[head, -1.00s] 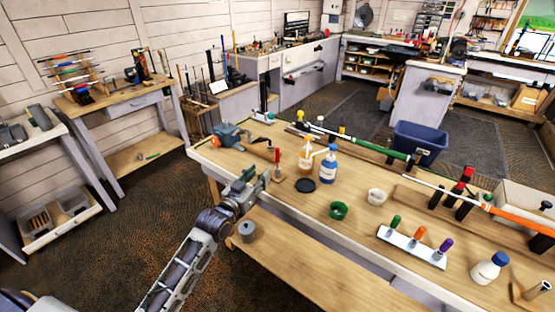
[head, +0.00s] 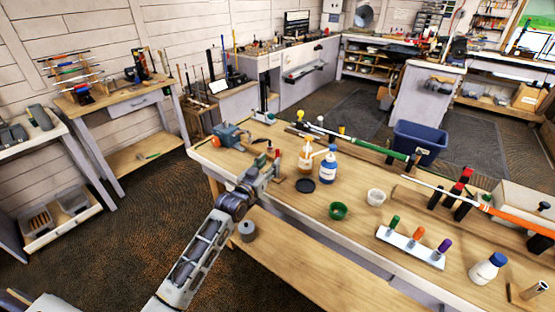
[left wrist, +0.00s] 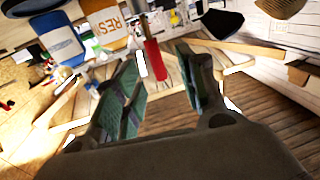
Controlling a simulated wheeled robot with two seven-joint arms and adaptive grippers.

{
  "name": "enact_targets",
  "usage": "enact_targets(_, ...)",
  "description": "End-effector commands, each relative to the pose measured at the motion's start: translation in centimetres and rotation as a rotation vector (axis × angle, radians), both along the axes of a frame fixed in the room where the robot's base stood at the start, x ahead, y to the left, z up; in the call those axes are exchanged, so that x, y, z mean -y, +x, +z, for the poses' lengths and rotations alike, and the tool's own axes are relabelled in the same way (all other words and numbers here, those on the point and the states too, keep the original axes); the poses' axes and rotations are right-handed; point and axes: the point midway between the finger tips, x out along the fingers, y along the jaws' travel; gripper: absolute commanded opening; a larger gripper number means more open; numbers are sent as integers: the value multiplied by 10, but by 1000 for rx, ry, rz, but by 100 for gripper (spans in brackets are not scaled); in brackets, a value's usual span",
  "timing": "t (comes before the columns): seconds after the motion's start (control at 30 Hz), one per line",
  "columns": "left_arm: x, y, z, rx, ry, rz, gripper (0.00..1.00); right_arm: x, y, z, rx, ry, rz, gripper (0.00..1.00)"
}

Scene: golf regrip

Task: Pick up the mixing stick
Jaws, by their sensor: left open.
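The mixing stick, with a red upper part (head: 278,155), stands upright near the left end of the workbench (head: 300,204). It also shows in the left wrist view as a red stick (left wrist: 153,60). My left gripper (head: 268,165) is open and close beside the stick at the bench's near edge. In the left wrist view, the stick appears between the two spread fingers (left wrist: 156,60), just beyond their tips. I see no contact. The stick's lower end is partly hidden by the gripper in the head view. My right gripper is not in view.
A black disc (head: 305,186) and a green cup (head: 338,211) lie nearer the front. A blue-grey vise (head: 228,136) is to the left.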

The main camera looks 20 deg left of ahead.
Motion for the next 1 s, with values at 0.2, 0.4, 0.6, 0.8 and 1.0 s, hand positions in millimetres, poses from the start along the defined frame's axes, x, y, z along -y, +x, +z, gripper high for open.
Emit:
enact_targets(0.2,2,10,1,1,0,0,40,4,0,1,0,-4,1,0)
enact_targets(0.4,2,11,1,1,0,0,40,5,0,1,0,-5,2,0)
enact_targets(0.6,2,11,0,1,-1,0,40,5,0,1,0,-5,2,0)
enact_targets(0.8,5,18,0,1,-1,0,40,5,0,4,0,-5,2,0)
enact_targets(1.0,10,33,-2,0,0,0,40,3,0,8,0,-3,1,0)
